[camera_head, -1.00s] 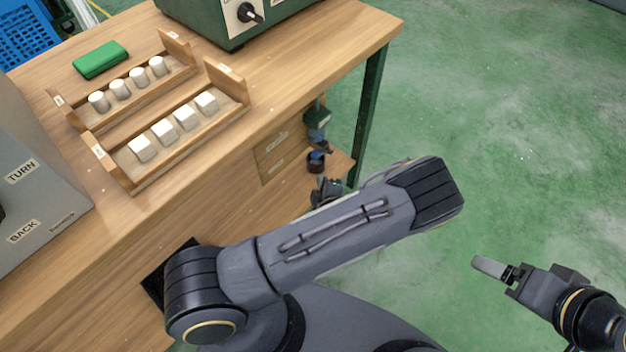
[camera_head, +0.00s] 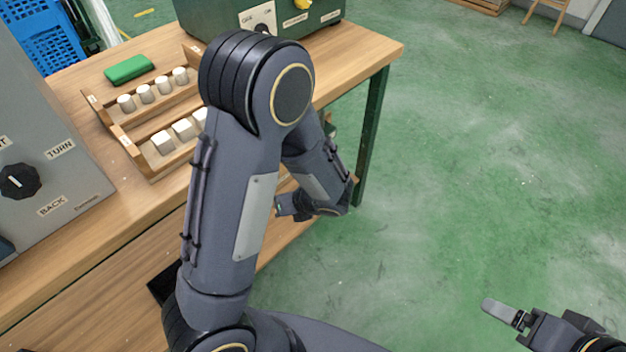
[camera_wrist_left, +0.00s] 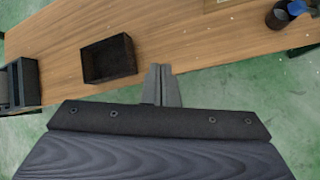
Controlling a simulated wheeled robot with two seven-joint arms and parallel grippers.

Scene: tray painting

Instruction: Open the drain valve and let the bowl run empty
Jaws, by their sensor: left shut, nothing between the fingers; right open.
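I cannot make out a bowl or a drain valve in either current view. My left arm rises in front of the bench in the head view, and its folded forearm reaches down beside the bench's right end. In the left wrist view my left gripper (camera_wrist_left: 161,85) is shut and empty, its fingers over the wooden surface near its edge. A dark cup-like thing with a blue part (camera_wrist_left: 280,14) is cut off at that view's top right. My right gripper (camera_head: 505,314) is open and empty over the green floor, low at the right.
An open black box (camera_wrist_left: 108,60) lies on the wood in the left wrist view. On the bench are wooden racks with white pieces (camera_head: 163,143), a green block (camera_head: 129,69), a grey panel with a knob (camera_head: 20,181) and a green machine (camera_head: 222,20).

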